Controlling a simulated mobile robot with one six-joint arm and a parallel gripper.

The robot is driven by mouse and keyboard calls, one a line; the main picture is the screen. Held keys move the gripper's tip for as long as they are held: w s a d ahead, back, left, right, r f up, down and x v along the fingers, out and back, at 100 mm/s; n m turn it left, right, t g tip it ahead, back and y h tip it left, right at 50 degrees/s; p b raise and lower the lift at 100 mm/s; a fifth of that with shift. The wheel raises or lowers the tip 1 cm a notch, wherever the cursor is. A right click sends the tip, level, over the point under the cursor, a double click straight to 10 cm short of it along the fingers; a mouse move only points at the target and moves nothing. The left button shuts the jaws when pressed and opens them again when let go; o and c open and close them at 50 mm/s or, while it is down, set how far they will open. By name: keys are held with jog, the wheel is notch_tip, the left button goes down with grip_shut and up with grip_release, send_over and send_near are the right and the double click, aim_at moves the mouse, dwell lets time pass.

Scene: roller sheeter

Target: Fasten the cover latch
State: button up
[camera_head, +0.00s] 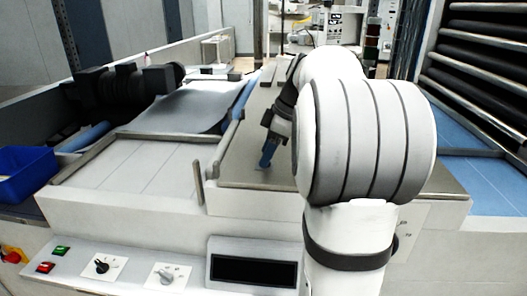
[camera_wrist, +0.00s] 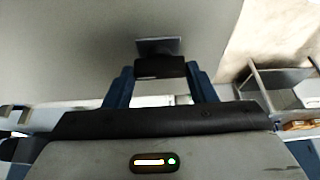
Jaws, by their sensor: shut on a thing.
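In the wrist view, my gripper (camera_wrist: 160,75) has its two blue fingers on either side of a short dark bar, which looks like the latch handle (camera_wrist: 160,67). The fingers are shut on it. A small grey plate (camera_wrist: 158,46) shows just beyond the bar, against a large plain grey surface (camera_wrist: 70,50) that may be the cover. In the head view, my gripper (camera_head: 268,155) points down, low over the brown-grey top panel (camera_head: 238,172) of the machine. The latch is hidden there, and I cannot tell whether it is fastened.
An upright metal lever (camera_head: 198,182) stands left of the top panel. Dark rollers (camera_head: 120,85) and a blue bin (camera_head: 22,172) are at the left. A roller rack (camera_head: 475,75) rises at the right. The front has knobs (camera_head: 102,266) and a black display (camera_head: 253,272).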

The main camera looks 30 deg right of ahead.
jog(key=shift+a+r, duration=0.1)
jog(key=shift+r, duration=0.05)
jog(key=o, duration=0.8)
jog(key=shift+w+a, duration=0.1)
jog(key=shift+o, duration=0.9)
jog(key=v, duration=0.7)
jog(key=shift+d+r, duration=0.2)
jog(key=shift+r, duration=0.1)
